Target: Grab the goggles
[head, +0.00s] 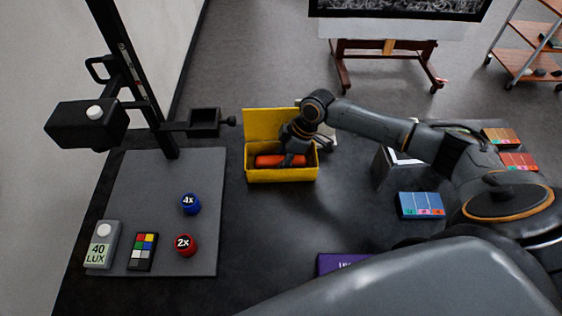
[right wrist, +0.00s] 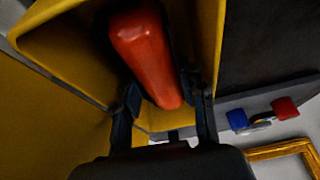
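The goggles, seen as an orange-red lens with dark edging (head: 268,161), lie inside an open yellow box (head: 282,176) on the dark table. They also show in the right wrist view (right wrist: 148,52), lengthwise between my fingers. My right gripper (head: 288,155) reaches down into the box at the goggles. In the right wrist view its two fingers (right wrist: 166,98) are apart, one on each side of the goggles. No firm grip shows, and contact with the dark edging is hard to judge. The gripper hides part of the goggles in the head view. My left gripper is not in view.
The box's yellow lid (head: 262,124) stands up at the back. Left of it is a grey stand base (head: 150,190) with a blue 4x piece (head: 190,204) and a red 2x piece (head: 186,245). A blue box (head: 421,205) lies to the right.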

